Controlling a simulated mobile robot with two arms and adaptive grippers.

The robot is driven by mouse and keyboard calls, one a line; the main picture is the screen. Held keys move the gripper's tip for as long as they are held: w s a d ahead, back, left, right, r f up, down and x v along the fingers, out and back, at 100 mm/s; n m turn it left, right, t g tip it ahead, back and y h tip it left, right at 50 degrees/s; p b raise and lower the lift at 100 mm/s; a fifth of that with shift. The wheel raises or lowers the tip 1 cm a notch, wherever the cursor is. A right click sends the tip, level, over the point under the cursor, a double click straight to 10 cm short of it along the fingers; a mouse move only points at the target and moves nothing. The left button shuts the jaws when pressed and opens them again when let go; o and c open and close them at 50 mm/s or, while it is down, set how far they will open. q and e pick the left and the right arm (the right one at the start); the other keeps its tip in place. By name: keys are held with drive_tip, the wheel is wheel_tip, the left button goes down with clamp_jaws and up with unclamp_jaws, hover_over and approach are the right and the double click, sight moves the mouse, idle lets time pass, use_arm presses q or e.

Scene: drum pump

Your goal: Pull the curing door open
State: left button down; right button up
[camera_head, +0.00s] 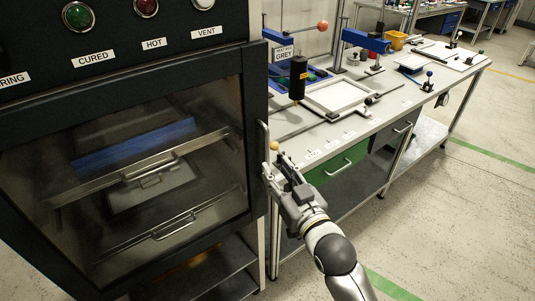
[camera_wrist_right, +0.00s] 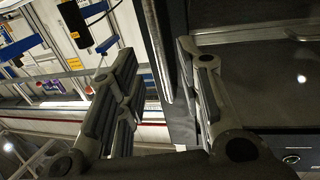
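The curing door (camera_head: 250,120) is a dark-framed oven door with a large window, and it looks shut in the head view. A slim upright handle (camera_head: 264,138) runs along its right edge. My right gripper (camera_head: 276,166) is at the lower end of this handle, just right of the door frame. In the right wrist view the two fingers of my right gripper (camera_wrist_right: 157,55) stand apart, with a dark upright edge between them. I cannot tell whether they touch the handle. My left gripper is not in view.
A long workbench (camera_head: 405,95) with a white tray (camera_head: 338,96), a black bottle (camera_head: 298,78) and blue presses stands right of the oven. A green drawer (camera_head: 338,163) is near my right gripper. Racks (camera_head: 150,170) show behind the window. The floor at right is clear.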

sight(268, 158)
drive_tip(key=p+x, duration=0.1)
drive_tip(key=x, duration=0.5)
drive_tip(key=shift+w+a, duration=0.15)
drive_tip(key=shift+w, duration=0.25)
clamp_jaws()
